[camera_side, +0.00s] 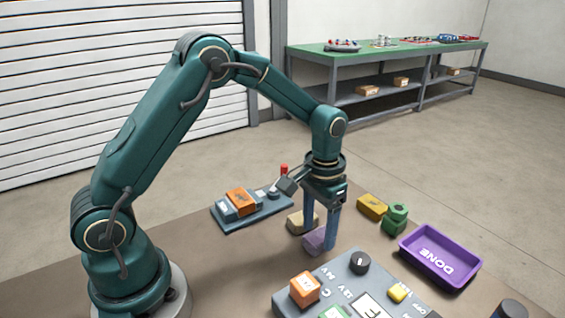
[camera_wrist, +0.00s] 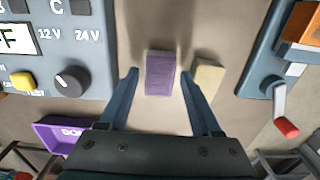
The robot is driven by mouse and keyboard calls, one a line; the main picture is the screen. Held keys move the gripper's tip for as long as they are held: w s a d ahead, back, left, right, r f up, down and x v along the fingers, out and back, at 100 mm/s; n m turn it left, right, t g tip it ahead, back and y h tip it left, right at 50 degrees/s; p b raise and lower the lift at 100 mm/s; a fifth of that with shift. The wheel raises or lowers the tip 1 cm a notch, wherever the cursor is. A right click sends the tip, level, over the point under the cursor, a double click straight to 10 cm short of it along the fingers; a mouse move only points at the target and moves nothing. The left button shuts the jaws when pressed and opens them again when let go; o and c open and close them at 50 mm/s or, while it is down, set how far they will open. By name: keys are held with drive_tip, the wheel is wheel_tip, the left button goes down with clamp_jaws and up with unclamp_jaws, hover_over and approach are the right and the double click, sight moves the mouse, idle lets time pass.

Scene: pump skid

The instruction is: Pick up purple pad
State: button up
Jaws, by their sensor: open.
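The purple pad (camera_wrist: 160,73) is a small purple block lying on the brown table. In the wrist view it sits between and just beyond the two blue fingers of my gripper (camera_wrist: 162,82), which are apart with nothing held. In the side view the pad (camera_side: 314,241) is low between the fingertips of my gripper (camera_side: 319,236), partly hidden by a finger. Whether a finger touches it, I cannot tell.
A tan block (camera_side: 297,222) lies close beside the pad. The grey control panel (camera_side: 335,275) is on the other side. A purple DONE tray (camera_side: 440,256), yellow block (camera_side: 371,206), green part (camera_side: 395,219) and blue-grey fixture (camera_side: 250,214) stand around.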

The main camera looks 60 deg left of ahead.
sight(312, 233)
drive_tip(key=shift+f, duration=0.55)
clamp_jaws()
drive_tip(key=shift+r, duration=0.55)
drive_tip(key=r, duration=0.2)
drive_tip(key=a+r, duration=0.1)
drive_tip(key=r, duration=0.1)
drive_tip(key=shift+s+a, duration=0.1)
drive_tip(key=shift+s, duration=0.1)
drive_tip(key=s+a+r, duration=0.4)
drive_tip(key=a+r, duration=0.2)
drive_tip(key=a, duration=0.3)
drive_tip(key=shift+s+a, duration=0.15)
drive_tip(key=shift+a, duration=0.05)
